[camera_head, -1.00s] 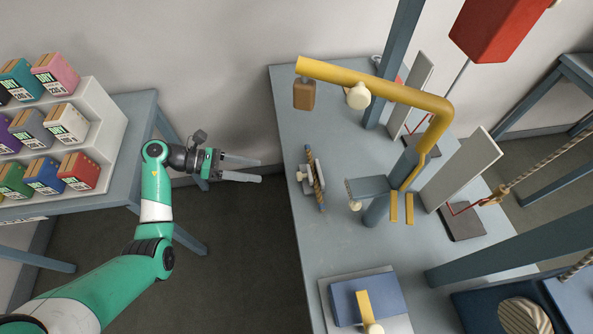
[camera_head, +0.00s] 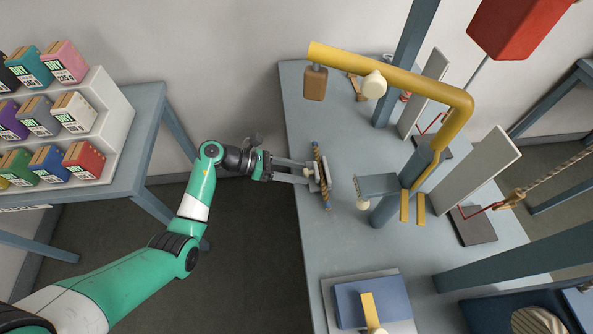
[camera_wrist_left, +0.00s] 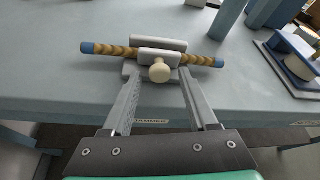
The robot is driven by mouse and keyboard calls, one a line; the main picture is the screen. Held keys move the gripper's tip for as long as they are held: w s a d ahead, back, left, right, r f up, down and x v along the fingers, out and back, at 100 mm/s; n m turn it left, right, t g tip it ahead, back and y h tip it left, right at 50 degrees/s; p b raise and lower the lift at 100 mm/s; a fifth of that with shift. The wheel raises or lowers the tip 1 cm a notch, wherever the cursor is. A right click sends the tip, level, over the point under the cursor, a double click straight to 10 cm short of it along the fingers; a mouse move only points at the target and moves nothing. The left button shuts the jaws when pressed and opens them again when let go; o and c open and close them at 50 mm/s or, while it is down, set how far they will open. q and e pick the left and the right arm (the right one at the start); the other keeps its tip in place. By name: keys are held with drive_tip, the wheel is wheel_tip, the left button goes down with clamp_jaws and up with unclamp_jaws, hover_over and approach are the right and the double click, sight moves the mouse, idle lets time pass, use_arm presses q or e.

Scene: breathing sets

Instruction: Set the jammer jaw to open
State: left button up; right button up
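The jammer (camera_head: 323,175) is a small grey device on the left edge of the blue-grey table, with a striped tan rope piece with blue ends running through it. In the left wrist view the jammer's grey jaw plates (camera_wrist_left: 160,56) lie along the rope, and a cream round knob (camera_wrist_left: 159,71) faces me. My left gripper (camera_head: 307,173) reaches in from the left at the jammer. Its fingers are open, one on each side of the knob, with visible gaps to it. Whether the jaw is open or closed I cannot tell. My right gripper is not in view.
A yellow bent pipe (camera_head: 400,85) arches over the table (camera_head: 305,235) behind the jammer. A small blue-grey block (camera_head: 377,185) with a knob stands to its right. A blue box (camera_head: 365,298) sits near the front. Shelves of coloured boxes (camera_head: 65,115) stand at left.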

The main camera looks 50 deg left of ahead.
use_arm(q)
clamp_jaws()
idle(1.2)
